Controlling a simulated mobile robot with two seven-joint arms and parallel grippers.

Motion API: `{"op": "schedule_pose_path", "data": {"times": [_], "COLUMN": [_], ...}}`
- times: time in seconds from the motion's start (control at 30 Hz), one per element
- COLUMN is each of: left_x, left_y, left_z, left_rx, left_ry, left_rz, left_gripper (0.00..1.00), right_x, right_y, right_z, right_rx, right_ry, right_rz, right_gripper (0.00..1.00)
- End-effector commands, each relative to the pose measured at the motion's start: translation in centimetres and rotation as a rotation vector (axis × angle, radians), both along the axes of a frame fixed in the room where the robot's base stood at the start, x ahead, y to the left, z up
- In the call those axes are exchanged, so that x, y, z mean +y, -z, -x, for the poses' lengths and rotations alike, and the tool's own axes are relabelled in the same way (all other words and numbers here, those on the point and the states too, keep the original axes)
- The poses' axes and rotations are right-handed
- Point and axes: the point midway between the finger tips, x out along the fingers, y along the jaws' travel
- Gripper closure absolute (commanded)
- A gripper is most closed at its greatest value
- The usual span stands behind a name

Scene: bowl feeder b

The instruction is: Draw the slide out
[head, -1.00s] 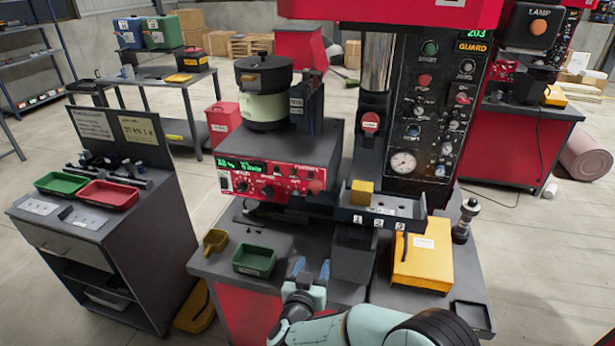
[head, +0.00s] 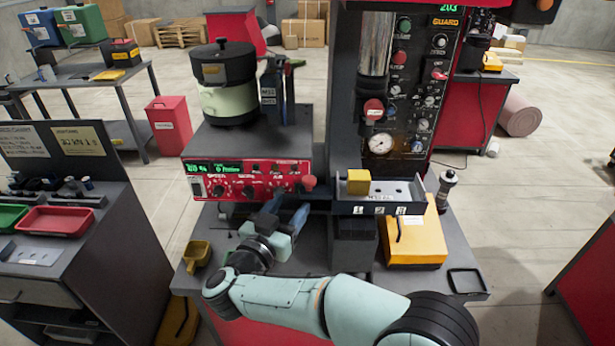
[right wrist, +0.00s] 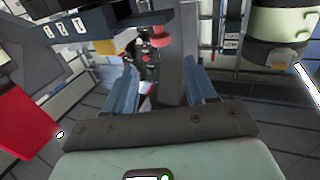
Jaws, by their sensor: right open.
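A dark slide bar with a red knob (head: 308,183) sits between the feeder's control box and the numbered tray. The knob also shows in the right wrist view (right wrist: 160,36), beyond the fingertips and roughly between them. My right gripper (head: 289,206) is open and empty, with its blue fingers pointing toward the bar just left of and below the knob. In the right wrist view its fingers (right wrist: 160,72) are spread apart, with nothing between them. Whether a finger touches the bar I cannot tell. My left gripper is not in view.
The numbered tray (head: 379,209) holds a yellow block (head: 358,182). The feeder bowl (head: 226,90) stands on the red-fronted control box (head: 246,180). A yellow box (head: 414,240) lies below the tray at right. A small yellow scoop (head: 197,254) lies at left on the bench.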

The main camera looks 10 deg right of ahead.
Motion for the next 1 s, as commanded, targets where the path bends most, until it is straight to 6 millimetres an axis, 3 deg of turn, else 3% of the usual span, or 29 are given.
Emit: {"op": "schedule_pose_path", "data": {"times": [0.3,0.5,0.97,1.0], "left_x": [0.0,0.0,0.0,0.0], "left_y": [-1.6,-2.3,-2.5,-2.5], "left_z": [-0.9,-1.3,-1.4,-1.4], "left_rx": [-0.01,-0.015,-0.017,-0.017], "left_ry": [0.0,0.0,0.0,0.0], "left_rz": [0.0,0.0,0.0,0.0], "left_gripper": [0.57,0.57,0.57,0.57], "right_x": [-4.3,-6.1,-6.9,-6.9], "right_y": [-0.2,-0.1,0.0,0.0], "right_z": [-5.4,-7.7,-8.7,-8.7], "right_rx": [0.0,0.0,-0.001,-0.001], "right_ry": [0.002,0.0,-0.003,-0.003], "right_rz": [0.001,0.001,0.001,0.001], "right_gripper": [0.44,0.44,0.44,0.57]}}
